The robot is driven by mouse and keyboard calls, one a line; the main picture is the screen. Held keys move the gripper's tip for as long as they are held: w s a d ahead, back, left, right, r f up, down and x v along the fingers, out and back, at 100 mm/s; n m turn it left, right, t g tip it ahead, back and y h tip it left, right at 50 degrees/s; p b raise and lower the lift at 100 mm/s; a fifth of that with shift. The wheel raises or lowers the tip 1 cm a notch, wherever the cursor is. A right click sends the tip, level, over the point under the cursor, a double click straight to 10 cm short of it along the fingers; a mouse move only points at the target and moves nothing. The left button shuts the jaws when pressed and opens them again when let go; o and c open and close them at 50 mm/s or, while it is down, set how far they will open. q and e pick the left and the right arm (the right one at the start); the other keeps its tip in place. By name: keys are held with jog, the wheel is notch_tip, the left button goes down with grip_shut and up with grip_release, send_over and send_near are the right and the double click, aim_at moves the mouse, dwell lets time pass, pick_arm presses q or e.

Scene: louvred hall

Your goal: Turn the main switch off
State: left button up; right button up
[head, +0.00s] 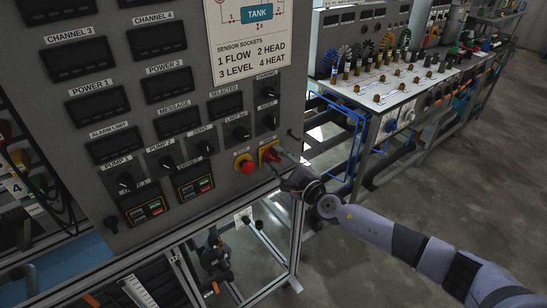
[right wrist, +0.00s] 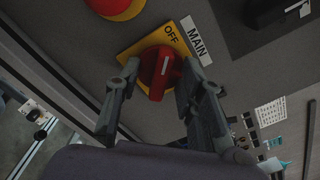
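The main switch is a red rotary knob (right wrist: 158,72) on a yellow plate (right wrist: 134,52), beside a white MAIN label (right wrist: 196,40). The plate reads OFF near the knob's upper edge in the right wrist view. The knob's white mark runs nearly upright in that picture, on the side towards OFF. In the head view the switch (head: 269,152) is at the panel's lower right corner. My right gripper (right wrist: 160,78) has its fingers apart, one on each side of the knob; firm contact is unclear. In the head view my right gripper (head: 277,166) reaches the switch from the right. My left gripper is out of view.
A red stop button (head: 246,166) on a yellow base sits just left of the switch. Several black knobs and displays fill the grey panel (head: 215,205). A bench with coloured cables (head: 385,85) stands at the right, with open floor (head: 440,175) before it.

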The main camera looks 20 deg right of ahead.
jog(key=v, duration=0.7)
jog(key=shift+p, duration=0.4)
jog(key=v, duration=1.2)
